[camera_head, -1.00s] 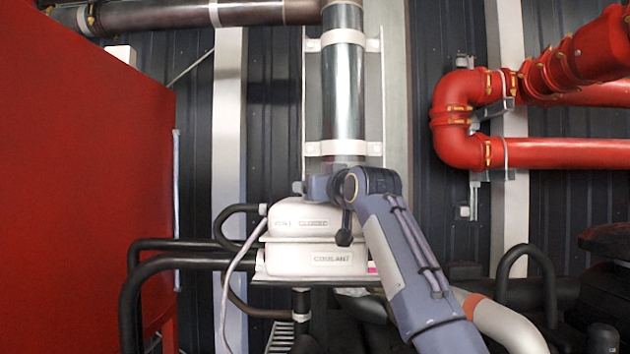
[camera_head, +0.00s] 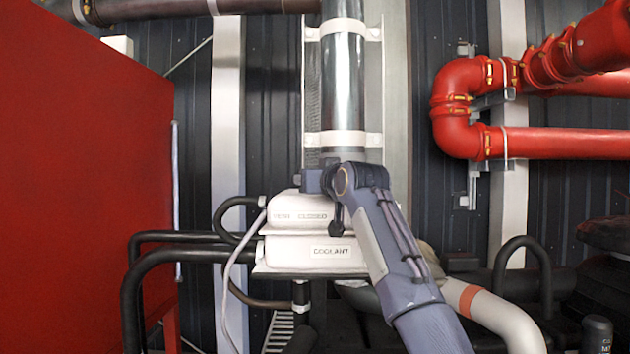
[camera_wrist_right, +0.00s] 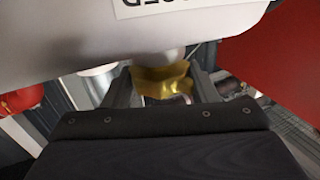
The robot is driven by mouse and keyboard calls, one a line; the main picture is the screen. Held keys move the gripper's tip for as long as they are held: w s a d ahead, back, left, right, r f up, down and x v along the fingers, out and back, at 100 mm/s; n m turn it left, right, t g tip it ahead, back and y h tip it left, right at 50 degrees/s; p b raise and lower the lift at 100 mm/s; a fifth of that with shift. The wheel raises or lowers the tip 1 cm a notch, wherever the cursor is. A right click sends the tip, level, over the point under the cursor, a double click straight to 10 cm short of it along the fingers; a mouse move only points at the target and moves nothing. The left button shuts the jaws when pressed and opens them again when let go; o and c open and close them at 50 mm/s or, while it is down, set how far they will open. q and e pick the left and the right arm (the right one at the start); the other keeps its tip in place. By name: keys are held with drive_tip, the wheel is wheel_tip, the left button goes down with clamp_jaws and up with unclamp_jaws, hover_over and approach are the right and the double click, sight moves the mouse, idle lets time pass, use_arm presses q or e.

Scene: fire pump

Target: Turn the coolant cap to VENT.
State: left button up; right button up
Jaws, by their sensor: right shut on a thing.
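The white coolant tank (camera_head: 275,255) stands in the middle of the head view, with a COOLANT label (camera_head: 338,250) on its lower front. On its upper front are a CLOSED label (camera_head: 312,217) and a smaller one to its left, too blurred to read surely. My right gripper (camera_wrist_right: 163,90) is at the tank's top, its arm coming in from the lower right. In the right wrist view its fingers are shut on a brass-yellow part, seemingly the coolant cap (camera_wrist_right: 162,78). In the head view the cap is hidden by my gripper and wrist, so its pointing direction cannot be told.
A vertical metal pipe (camera_head: 343,85) rises just behind the tank. Black hoses (camera_head: 180,262) run to its left, beside a large red panel (camera_head: 80,190). Red pipes (camera_head: 560,142) are on the right. A pale pipe (camera_head: 500,315) passes under my right arm.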

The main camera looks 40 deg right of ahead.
drive_tip(key=shift+a+h, duration=0.1)
drive_tip(key=shift+h, duration=0.2)
drive_tip(key=m+g+h, duration=0.1)
drive_tip(key=m+h, duration=0.1)
drive_tip(key=h, duration=0.1)
drive_tip(key=m+g+h, duration=0.1)
drive_tip(key=shift+w+a+m+g, duration=0.2)
drive_tip(key=shift+a+m+g, duration=0.1)
drive_tip(key=m+g+h, duration=0.2)
drive_tip(key=h, duration=0.1)
drive_tip(key=shift+m+g, duration=0.3)
drive_tip(key=shift+g, duration=0.1)
drive_tip(key=shift+h, duration=0.3)
drive_tip(key=shift+w+f+m+g+h, duration=0.2)
drive_tip(key=shift+m+g+h, duration=0.45)
drive_tip(key=shift+g, duration=0.25)
drive_tip(key=o, duration=1)
drive_tip(key=shift+s, duration=0.1)
drive_tip(key=shift+r, duration=0.1)
